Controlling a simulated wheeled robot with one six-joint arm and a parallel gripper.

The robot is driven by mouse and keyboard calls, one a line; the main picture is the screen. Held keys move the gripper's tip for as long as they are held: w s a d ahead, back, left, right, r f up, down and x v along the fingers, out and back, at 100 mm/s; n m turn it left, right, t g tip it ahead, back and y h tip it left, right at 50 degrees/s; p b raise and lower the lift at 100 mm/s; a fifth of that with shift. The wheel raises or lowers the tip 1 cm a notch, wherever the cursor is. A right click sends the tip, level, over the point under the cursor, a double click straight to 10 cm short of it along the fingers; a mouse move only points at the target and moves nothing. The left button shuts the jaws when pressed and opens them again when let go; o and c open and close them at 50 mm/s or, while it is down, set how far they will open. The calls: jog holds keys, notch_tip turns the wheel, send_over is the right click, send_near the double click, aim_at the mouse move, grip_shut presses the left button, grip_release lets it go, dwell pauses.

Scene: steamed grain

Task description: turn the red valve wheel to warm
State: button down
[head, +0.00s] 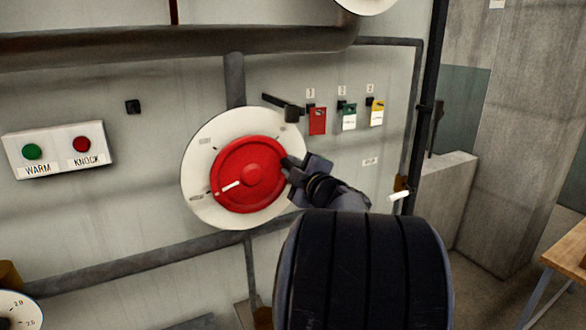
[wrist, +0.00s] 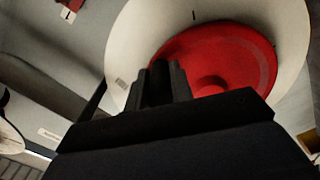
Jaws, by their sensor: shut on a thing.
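The red valve wheel (head: 240,168) is mounted on a round white dial plate (head: 197,150) on the wall. A white pointer mark on the wheel points to the lower left, toward a small label on the plate. Other small labels on the plate are too small to read. My gripper (head: 288,165) is at the wheel's right edge, shut on its rim. In the wrist view, the gripper fingers (wrist: 160,82) meet the left edge of the red wheel (wrist: 225,60), over the white plate (wrist: 125,45). The fingertips are partly hidden.
A black lever (head: 283,106) sits just above right of the plate. Red (head: 317,121), green-white (head: 349,117) and yellow-white (head: 377,112) tags hang right of it. A button box (head: 60,150) marked WARM and KNOCK is at left. A pipe (head: 150,262) runs below the wheel.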

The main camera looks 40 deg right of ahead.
jog(key=c, duration=1.3)
grip_release()
jog(key=shift+o, duration=0.2)
jog(key=shift+s, duration=0.1)
jog(key=b+v, duration=0.1)
jog(key=v, duration=0.9)
jog(key=shift+s, duration=0.35)
jog(key=shift+w, duration=0.15)
jog(key=p+x, duration=0.1)
jog(key=x, duration=0.9)
jog(key=shift+w, duration=0.3)
jog(key=shift+s, duration=0.1)
